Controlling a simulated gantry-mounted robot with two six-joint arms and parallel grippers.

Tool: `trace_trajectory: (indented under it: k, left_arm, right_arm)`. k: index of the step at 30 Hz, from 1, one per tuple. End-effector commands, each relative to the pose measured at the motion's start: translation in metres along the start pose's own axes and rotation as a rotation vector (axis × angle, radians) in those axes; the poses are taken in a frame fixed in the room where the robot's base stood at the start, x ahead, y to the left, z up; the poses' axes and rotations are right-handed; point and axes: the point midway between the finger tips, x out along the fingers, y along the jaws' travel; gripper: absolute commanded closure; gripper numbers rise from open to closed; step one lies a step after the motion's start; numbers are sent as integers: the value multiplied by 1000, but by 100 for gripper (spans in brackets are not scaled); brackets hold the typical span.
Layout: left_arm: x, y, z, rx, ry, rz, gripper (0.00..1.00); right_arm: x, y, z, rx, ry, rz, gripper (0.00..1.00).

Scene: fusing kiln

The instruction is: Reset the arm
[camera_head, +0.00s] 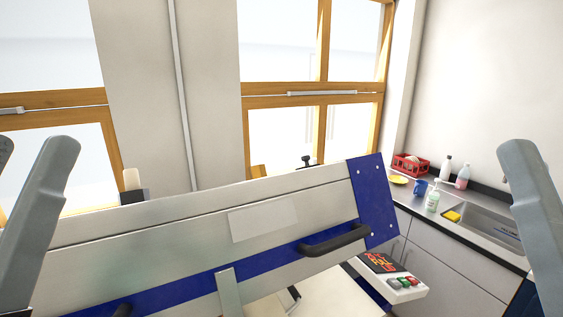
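The fusing kiln's lid (180,236) fills the lower middle of the view, a pale metal panel with blue edging, tilted up to the right. A black handle (335,241) is fixed on its blue lower strip. A control box (391,277) with a red display and colored buttons is at its lower right. Grey parts of my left arm rise at the left edge. A grey part of my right arm rises at the right edge.
Wood-framed windows (313,95) stand behind the kiln.

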Motion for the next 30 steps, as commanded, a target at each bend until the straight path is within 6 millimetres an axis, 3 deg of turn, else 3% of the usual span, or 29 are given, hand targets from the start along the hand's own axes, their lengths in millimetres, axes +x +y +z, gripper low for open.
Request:
trace_trajectory:
  k: [1, 12, 15, 21, 30]
  left_arm:
    - [35, 0, -32, 0, 0, -1, 38]
    - [168, -2, -155, -1, 0, -2, 38]
    - [196, -2, -181, -1, 0, -2, 38]
    - [221, -2, -204, -1, -1, -2, 38]
    - [218, -2, -202, -1, 0, -2, 38]
  right_arm:
    - [35, 0, -32, 0, -1, 0, 0]
    - [168, 1, -154, 0, -2, 0, 0]
    - [197, 1, -180, 0, -2, 0, 0]
    - [222, 1, -203, 0, -2, 0, 0]
    - [219, 1, -200, 0, -3, 0, 0]
